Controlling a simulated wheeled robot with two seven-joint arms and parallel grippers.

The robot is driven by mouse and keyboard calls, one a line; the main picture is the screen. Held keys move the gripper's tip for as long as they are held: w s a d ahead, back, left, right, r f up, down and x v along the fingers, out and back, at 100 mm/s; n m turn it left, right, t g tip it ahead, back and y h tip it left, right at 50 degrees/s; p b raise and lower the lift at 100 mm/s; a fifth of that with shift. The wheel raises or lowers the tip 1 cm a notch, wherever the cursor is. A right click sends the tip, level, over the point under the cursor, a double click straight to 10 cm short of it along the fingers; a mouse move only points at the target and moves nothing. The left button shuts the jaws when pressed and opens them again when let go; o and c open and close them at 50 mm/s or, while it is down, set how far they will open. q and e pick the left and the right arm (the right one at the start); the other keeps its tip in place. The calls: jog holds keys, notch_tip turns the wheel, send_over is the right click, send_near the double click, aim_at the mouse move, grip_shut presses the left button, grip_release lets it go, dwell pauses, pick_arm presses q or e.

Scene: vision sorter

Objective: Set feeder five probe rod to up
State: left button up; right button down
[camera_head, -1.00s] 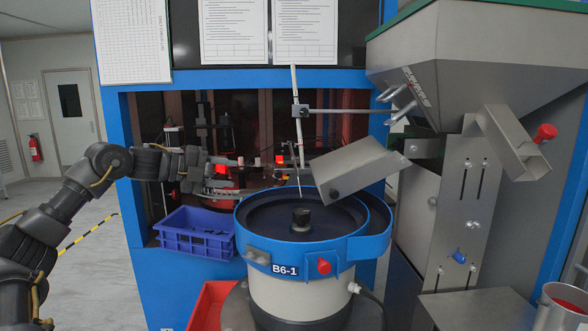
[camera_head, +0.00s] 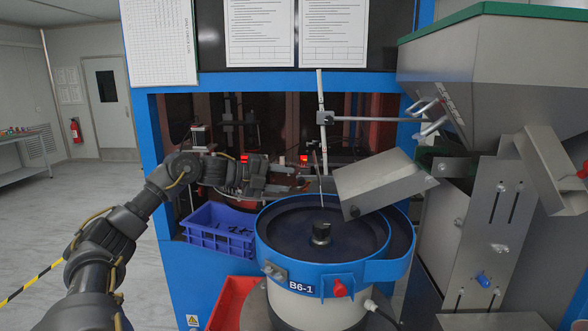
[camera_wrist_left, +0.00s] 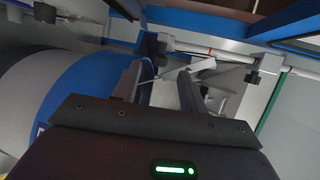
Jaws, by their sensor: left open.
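The probe rod (camera_head: 321,165) is a thin, near-vertical rod hanging over the feeder bowl. A clamp (camera_head: 325,117) on a horizontal bar holds it, and a pale upper part (camera_head: 320,88) stands above the clamp. The blue-rimmed feeder bowl (camera_head: 300,270) is labelled B6-1; no "five" is readable. My left gripper (camera_head: 304,181) is open, just left of the rod and above the bowl, apart from the rod as far as I can tell. In the left wrist view its two fingers (camera_wrist_left: 158,82) are spread; I cannot tell if the rod lies between them. My right gripper is out of view.
A grey chute (camera_head: 385,184) slopes over the bowl's right side, below a large hopper (camera_head: 490,70). A blue crate (camera_head: 217,232) lies under my left forearm, and a red bin (camera_head: 232,300) stands in front. The blue machine frame (camera_head: 147,150) surrounds the opening.

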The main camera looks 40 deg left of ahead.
pick_arm(q)
jog(key=shift+p+x, duration=0.65)
jog(key=shift+x, duration=1.25)
jog(key=shift+c, duration=0.4)
grip_shut()
